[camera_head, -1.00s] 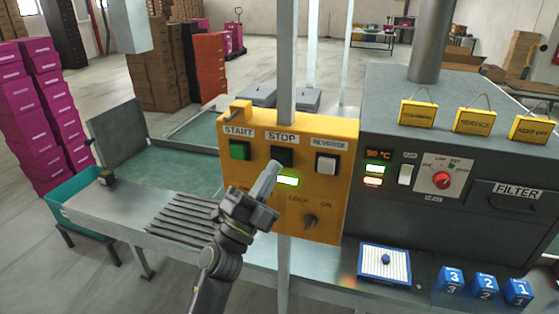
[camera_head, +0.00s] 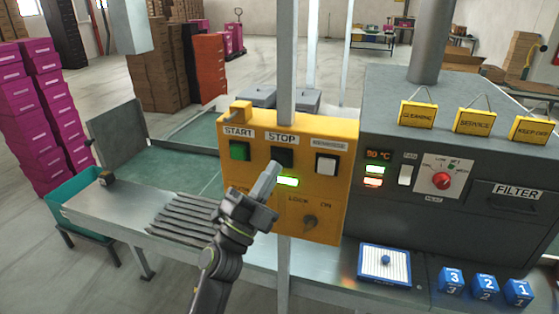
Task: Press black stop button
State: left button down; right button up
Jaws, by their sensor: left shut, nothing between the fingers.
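The black stop button (camera_head: 281,155) sits under the STOP label on the yellow control box (camera_head: 336,213), between the green start button (camera_head: 240,151) and the white reverse button (camera_head: 326,163). My left gripper (camera_head: 273,168) is shut and empty. Its tip is at the lower edge of the black button in the picture and hides a small part of it. I cannot tell whether the tip touches the button. A green light (camera_head: 288,182) glows just below. My right gripper is not in view.
A lock switch (camera_head: 310,222) is low on the box. A metal post (camera_head: 287,60) rises behind it. To the right stands a grey machine (camera_head: 385,100) with a red knob (camera_head: 442,180). A roller table (camera_head: 120,225) lies left; blue numbered blocks (camera_head: 486,286) sit at lower right.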

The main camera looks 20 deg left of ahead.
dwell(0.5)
pick_arm(q)
jog(key=shift+w, duration=0.1)
jog(key=shift+w, duration=0.35)
jog(key=shift+w+b, duration=0.35)
jog(key=shift+w, duration=0.15)
dwell(0.9)
dwell(0.3)
jog(key=shift+s+p, duration=0.6)
jog(key=shift+s, duration=0.4)
